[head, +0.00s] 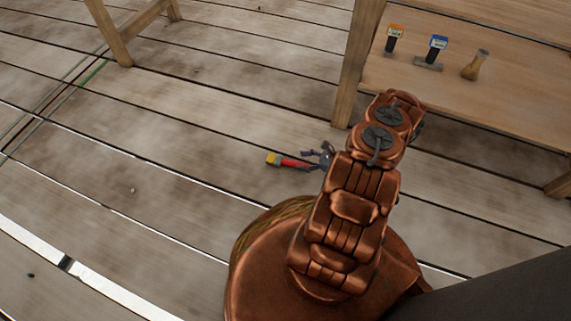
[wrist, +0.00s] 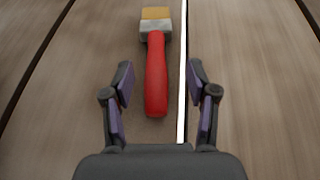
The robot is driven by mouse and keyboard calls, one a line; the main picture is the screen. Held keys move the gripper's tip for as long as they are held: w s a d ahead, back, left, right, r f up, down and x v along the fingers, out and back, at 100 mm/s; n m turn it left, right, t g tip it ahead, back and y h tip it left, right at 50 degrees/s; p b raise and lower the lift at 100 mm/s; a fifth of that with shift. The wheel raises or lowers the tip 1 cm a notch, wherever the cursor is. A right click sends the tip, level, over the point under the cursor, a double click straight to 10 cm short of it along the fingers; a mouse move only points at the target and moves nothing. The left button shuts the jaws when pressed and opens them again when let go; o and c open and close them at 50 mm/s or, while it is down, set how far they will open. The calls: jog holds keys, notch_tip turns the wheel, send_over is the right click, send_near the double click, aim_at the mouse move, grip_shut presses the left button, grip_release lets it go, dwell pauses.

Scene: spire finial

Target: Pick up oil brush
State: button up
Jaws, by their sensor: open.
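The oil brush, with a red handle, a pale metal collar and yellow bristles, lies on the plank floor. In the head view the brush (head: 290,162) is left of my arm, its bristles pointing left. In the wrist view the brush (wrist: 156,75) lies lengthwise, bristles at the top, handle end reaching down between my fingers. My gripper (wrist: 163,80) is open, with one finger on each side of the handle and apart from it. In the head view my gripper (head: 321,157) is at the handle end, partly hidden by my arm.
A wooden bench (head: 465,115) at the upper right holds an orange-topped tool (head: 394,38), a blue-topped tool (head: 433,50) and a tan brush-like item (head: 475,65). Another wooden frame (head: 112,35) stands at the upper left. The plank floor left of the brush is clear.

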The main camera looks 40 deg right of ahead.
aim_at(292, 162)
jog(key=shift+a+b+x, duration=0.15)
jog(key=shift+b+x, duration=0.75)
jog(key=shift+x, duration=0.5)
jog(key=shift+a+b+x, duration=0.15)
jog(key=shift+b+x, duration=0.7)
jog(key=shift+x, duration=0.55)
jog(key=shift+s, duration=0.15)
grip_shut()
